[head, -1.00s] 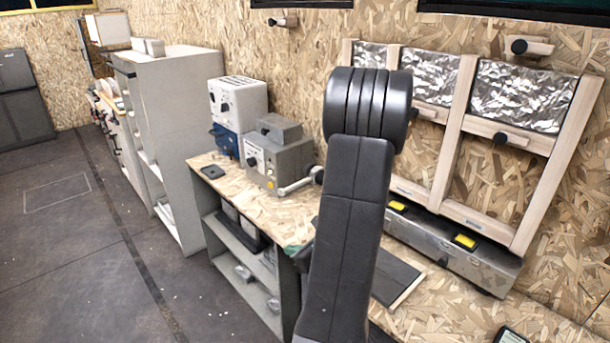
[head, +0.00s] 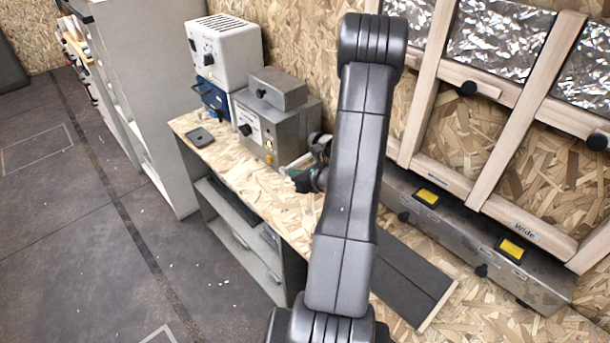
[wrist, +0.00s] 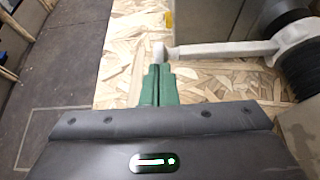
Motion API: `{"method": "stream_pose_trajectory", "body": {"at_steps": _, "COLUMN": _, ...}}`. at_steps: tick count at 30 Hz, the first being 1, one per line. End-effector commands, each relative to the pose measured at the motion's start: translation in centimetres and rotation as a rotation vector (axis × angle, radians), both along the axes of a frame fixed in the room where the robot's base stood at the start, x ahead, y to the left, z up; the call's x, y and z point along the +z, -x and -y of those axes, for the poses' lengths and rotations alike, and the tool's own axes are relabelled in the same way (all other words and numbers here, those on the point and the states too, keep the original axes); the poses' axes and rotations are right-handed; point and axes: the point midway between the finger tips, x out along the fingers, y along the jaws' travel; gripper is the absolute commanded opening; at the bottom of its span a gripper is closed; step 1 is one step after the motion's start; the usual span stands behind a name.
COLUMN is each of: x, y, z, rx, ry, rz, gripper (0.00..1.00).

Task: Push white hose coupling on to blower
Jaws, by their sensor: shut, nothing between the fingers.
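The blower seems to be the grey box-shaped machine (head: 272,125) on the bench, with a smaller grey housing on top. The white hose coupling (wrist: 225,50) shows in the wrist view as a pale bar reaching right to a wider end beside a dark round part. In the head view it is mostly hidden by my arm. My gripper (wrist: 158,72) has its green fingers together, with nothing between them. The fingertips are at the bar's left end; I cannot tell whether they touch. In the head view my gripper (head: 287,170) is low over the bench by the machine's right front.
The wooden bench (head: 245,180) has clear surface in front of the machine. A white box (head: 222,50) on a blue one and a small dark tray (head: 200,137) stand left. A dark flat panel (head: 410,275) lies right. A wooden frame (head: 435,90) leans on the wall.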

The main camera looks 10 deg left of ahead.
Motion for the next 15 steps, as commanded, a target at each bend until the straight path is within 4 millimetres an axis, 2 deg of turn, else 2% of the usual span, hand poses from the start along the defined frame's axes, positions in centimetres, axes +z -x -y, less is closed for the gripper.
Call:
{"method": "stream_pose_trajectory", "body": {"at_steps": 6, "x": -0.63, "y": -0.89, "z": -1.13, "rx": 0.0, "ry": -0.001, "rz": 0.001, "gripper": 0.0}}
{"method": "stream_pose_trajectory", "body": {"at_steps": 15, "x": -0.84, "y": -1.03, "z": -1.27, "rx": 0.0, "ry": 0.0, "rz": 0.0, "gripper": 0.0}}
